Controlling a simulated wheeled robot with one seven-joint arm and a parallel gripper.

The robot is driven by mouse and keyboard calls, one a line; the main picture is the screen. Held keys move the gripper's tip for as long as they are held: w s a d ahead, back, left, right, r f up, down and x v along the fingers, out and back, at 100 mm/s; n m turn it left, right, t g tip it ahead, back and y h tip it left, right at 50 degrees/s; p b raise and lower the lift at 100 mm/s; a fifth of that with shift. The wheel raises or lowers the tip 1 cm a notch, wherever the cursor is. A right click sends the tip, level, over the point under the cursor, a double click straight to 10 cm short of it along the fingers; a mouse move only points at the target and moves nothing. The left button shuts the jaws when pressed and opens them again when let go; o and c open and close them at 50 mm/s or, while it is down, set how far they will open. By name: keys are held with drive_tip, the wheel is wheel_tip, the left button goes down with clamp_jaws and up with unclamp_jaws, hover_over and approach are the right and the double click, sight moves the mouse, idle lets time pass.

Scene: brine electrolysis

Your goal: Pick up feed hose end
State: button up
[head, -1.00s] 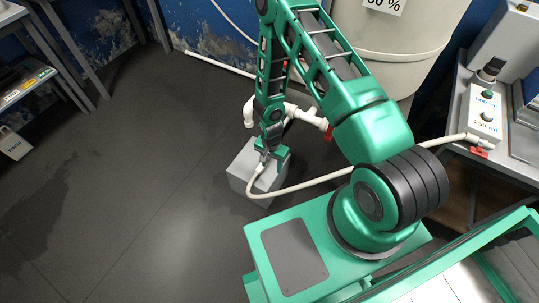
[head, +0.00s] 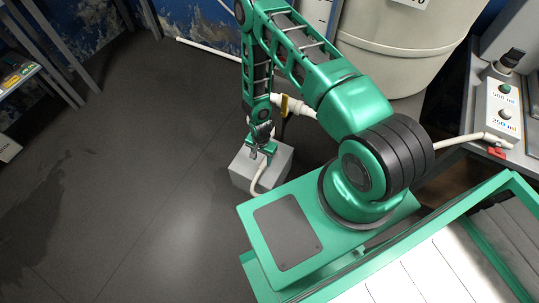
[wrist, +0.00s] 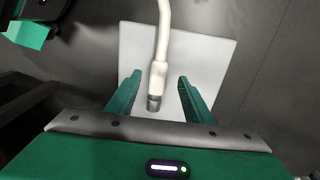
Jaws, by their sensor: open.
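The feed hose end is a pale cream sleeve with a dark metal tip (wrist: 156,85). In the wrist view it lies between my two green fingers, tip toward the palm, with a visible gap on each side. My gripper (wrist: 159,80) is open around it; I cannot tell how far apart they are in depth. A light grey block (wrist: 213,57) shows behind the hose end.
The hose's far part (head: 455,144) reaches a white unit with 500 ml and 250 ml buttons (head: 503,108) at the right. A cream tank (head: 395,55) and white piping with a yellow handle (head: 284,106) stand behind. Dark floor (head: 130,200) at the left is clear.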

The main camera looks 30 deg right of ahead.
sight(263, 165)
drive_tip(key=shift+d+f, duration=0.15)
drive_tip(key=shift+f, duration=1.25)
drive_tip(key=shift+d+f, duration=0.1)
drive_tip(key=shift+f, duration=1.3)
clamp_jaws()
